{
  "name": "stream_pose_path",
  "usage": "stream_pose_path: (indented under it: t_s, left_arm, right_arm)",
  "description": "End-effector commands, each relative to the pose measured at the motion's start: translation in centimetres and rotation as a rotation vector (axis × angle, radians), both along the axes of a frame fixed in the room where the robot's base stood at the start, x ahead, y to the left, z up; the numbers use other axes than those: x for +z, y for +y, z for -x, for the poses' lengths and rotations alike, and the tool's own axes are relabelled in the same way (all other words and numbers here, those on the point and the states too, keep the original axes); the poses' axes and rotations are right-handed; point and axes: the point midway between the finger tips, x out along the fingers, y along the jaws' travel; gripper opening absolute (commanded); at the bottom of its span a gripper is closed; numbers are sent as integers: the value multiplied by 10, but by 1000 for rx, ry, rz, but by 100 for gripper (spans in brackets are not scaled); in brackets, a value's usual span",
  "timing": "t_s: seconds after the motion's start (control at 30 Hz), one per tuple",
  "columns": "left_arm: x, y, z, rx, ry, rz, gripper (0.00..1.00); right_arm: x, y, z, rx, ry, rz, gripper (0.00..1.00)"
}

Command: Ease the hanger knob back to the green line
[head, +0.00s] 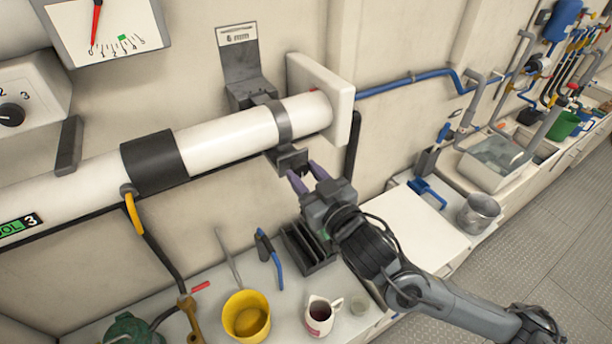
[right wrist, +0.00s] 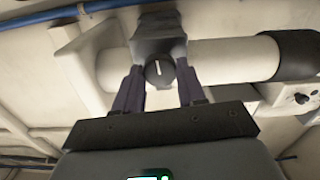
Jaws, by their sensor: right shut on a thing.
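The hanger is a grey metal band (head: 283,122) around the white pipe (head: 235,130), with a dark block (head: 290,159) below it. In the right wrist view the dark round hanger knob (right wrist: 159,71) carries a white pointer line and sits under the pipe. My right gripper (head: 298,178) is shut on the knob, its purple-grey fingers on either side; it also shows in the right wrist view (right wrist: 160,88). The gauge (head: 105,28) at top left has a red needle (head: 96,25) pointing down at the scale's left end. A green mark (head: 122,38) lies right of the needle. My left gripper is out of view.
A bench below the pipe holds a yellow pot (head: 246,316), a mug (head: 320,316) and a dark rack (head: 308,247). A control box (head: 30,95) is on the left wall. A blue pipe (head: 405,80) runs right. The floor at right is clear.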

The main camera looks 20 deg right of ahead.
Motion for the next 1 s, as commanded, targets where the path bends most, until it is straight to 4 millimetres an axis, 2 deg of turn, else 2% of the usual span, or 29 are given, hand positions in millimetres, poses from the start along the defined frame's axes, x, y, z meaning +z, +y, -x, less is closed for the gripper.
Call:
stream_pose_path:
  t_s: [0.3, 0.6, 0.63, 0.7, 0.8, 1.0]
  left_arm:
    - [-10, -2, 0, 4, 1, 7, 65]
    - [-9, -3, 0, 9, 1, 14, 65]
    - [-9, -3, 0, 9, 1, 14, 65]
    - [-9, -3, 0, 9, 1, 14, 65]
    - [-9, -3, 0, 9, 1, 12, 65]
    - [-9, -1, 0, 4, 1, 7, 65]
  right_arm:
    - [-1, 0, 0, -1, -36, 252, 9]
    - [-1, 0, 0, -1, -37, 265, 9]
    - [-1, 0, 0, -1, -37, 265, 43]
    - [-1, 0, 0, -1, -38, 264, 54]
    - [-1, 0, 0, 0, -38, 264, 65]
    - [0, 0, 0, 0, -38, 263, 65]
